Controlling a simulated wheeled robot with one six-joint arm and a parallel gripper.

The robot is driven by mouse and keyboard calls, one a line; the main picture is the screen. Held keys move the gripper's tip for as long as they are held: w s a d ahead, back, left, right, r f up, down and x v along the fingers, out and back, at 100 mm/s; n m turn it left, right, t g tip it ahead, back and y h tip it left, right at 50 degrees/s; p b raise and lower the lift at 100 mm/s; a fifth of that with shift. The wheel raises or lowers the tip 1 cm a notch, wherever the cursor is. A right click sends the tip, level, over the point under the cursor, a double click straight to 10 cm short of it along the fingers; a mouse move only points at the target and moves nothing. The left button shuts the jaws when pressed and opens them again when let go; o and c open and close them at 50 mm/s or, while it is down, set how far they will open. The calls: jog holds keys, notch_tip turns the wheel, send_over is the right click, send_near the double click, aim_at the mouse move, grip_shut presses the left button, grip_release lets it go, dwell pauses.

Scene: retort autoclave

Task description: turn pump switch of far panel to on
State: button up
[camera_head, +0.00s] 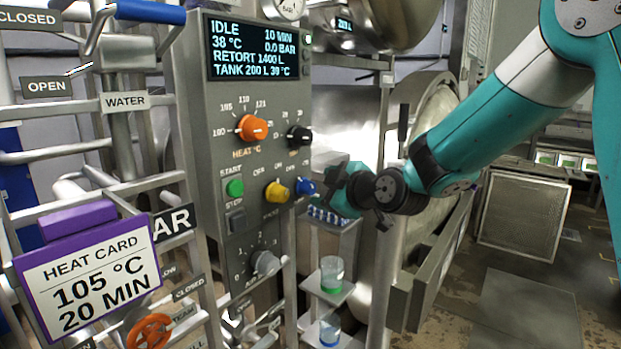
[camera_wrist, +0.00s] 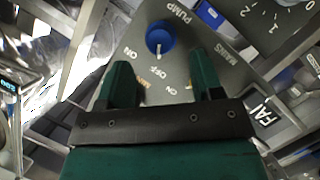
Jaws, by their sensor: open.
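The pump switch is a blue knob (camera_wrist: 160,37) on a grey control panel (camera_wrist: 235,75), beside the word PUMP. Its white mark points toward the OFF label in the wrist view; an ON label lies to the left. In the head view the blue knob (camera_head: 305,187) is at the right edge of the panel (camera_head: 210,130), right of a yellow knob (camera_head: 277,192). My gripper (camera_head: 330,187) is just right of it. In the wrist view my gripper (camera_wrist: 161,72) is open and empty, with the knob beyond its fingertips, in line with the gap. No contact shows.
The panel also bears an orange heat knob (camera_head: 252,128), a black knob (camera_head: 299,136), a green start button (camera_head: 235,187) and a grey knob (camera_head: 265,263). Pipes and a heat card (camera_head: 90,275) stand at left. Beakers (camera_head: 332,273) sit on small shelves below my gripper. Open floor lies at right.

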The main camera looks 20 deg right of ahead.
aim_at(312, 189)
jog(key=p+x, duration=0.2)
jog(key=x, duration=0.4)
jog(key=c, duration=0.9)
